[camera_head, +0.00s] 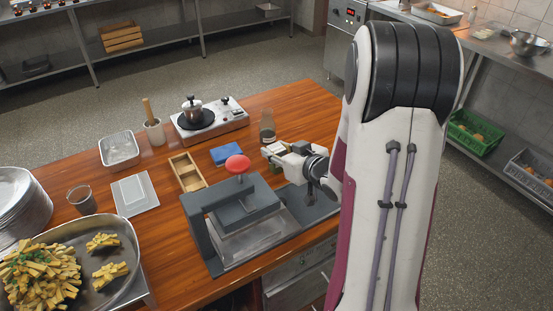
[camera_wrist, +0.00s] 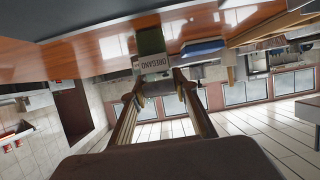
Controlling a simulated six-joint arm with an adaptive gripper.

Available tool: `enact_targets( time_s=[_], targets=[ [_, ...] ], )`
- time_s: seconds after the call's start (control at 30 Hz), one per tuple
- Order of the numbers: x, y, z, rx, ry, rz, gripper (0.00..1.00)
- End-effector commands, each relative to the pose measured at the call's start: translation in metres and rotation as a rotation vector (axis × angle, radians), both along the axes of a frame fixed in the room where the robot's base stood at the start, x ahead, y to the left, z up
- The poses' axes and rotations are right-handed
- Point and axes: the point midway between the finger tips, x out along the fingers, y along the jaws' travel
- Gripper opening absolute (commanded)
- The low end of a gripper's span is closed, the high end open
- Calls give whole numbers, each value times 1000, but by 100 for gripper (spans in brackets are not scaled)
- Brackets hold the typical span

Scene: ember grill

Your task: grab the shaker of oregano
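The oregano shaker (camera_wrist: 152,63), with green contents and a label reading OREGANO, shows in the wrist view just beyond my fingertips. The wrist view is upside down, with the counter at the top. In the head view a clear shaker-like jar (camera_head: 267,125) stands upright on the wooden counter, just behind my gripper (camera_head: 272,152). In the wrist view my gripper (camera_wrist: 158,84) has its two fingers apart, pointing at the shaker, with its lower-pictured end near or between the tips. Contact is not clear.
A blue box (camera_head: 226,154) lies beside the shaker. A grey press with a red knob (camera_head: 238,165) stands in front of it. A hot plate (camera_head: 210,120) with a small pot is behind left. A wooden tray (camera_head: 187,172) and a pan of fries (camera_head: 126,239) are further left.

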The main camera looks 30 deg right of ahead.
Motion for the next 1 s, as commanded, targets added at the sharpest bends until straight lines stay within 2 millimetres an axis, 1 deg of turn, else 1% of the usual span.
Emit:
enact_targets(
  time_s=[0.37, 0.57, 0.77, 1.0],
  targets=[
    [0, 0, 2, 0, -1, 0, 5],
    [0, 0, 9, -2, -3, 1, 5],
    [0, 0, 25, -3, -3, 1, 5],
    [0, 0, 53, -4, -5, 1, 5]
  ],
)
